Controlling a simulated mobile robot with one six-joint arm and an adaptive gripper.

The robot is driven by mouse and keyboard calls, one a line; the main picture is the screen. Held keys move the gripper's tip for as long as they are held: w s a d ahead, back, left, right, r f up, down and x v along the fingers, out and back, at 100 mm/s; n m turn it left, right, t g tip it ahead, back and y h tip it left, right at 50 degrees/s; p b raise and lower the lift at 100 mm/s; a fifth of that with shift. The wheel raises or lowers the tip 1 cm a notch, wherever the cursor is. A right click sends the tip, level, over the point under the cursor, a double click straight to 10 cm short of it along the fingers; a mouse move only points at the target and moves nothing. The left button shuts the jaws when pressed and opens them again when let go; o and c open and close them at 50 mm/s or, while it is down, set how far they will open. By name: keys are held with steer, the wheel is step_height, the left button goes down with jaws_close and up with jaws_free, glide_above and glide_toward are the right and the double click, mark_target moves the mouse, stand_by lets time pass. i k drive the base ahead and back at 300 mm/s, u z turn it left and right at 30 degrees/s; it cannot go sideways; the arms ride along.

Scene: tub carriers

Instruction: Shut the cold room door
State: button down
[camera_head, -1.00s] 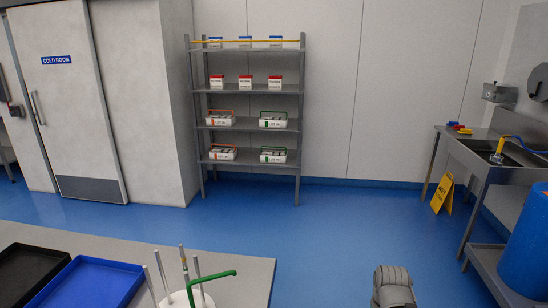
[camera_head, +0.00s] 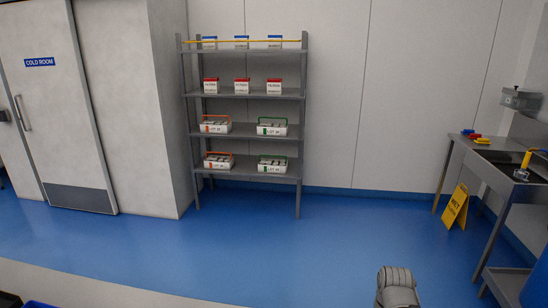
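The cold room door (camera_head: 66,120) is a pale panel at the far left, with a blue "COLD ROOM" sign (camera_head: 40,62) and a dark kick plate (camera_head: 82,198) along its bottom. Its upright bar handle (camera_head: 22,113) is near the panel's left side. I cannot tell from this angle whether the door is fully shut or stands partly open. A grey rounded part of my own arm shows at the bottom, right of centre. My gripper's fingers are not in view, and nothing of mine touches the door.
A grey shelf rack (camera_head: 243,95) holds white tubs and handled carriers against the back wall. A yellow wet-floor sign (camera_head: 455,208) stands by the steel sink (camera_head: 500,165) at right. A pale tabletop (camera_head: 95,287) edges the lower left. Blue floor (camera_head: 250,240) between is clear.

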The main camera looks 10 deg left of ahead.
mark_target(40, 57)
steer(key=z, duration=0.05)
steer(key=i, duration=3.75)
steer(key=u, duration=1.4)
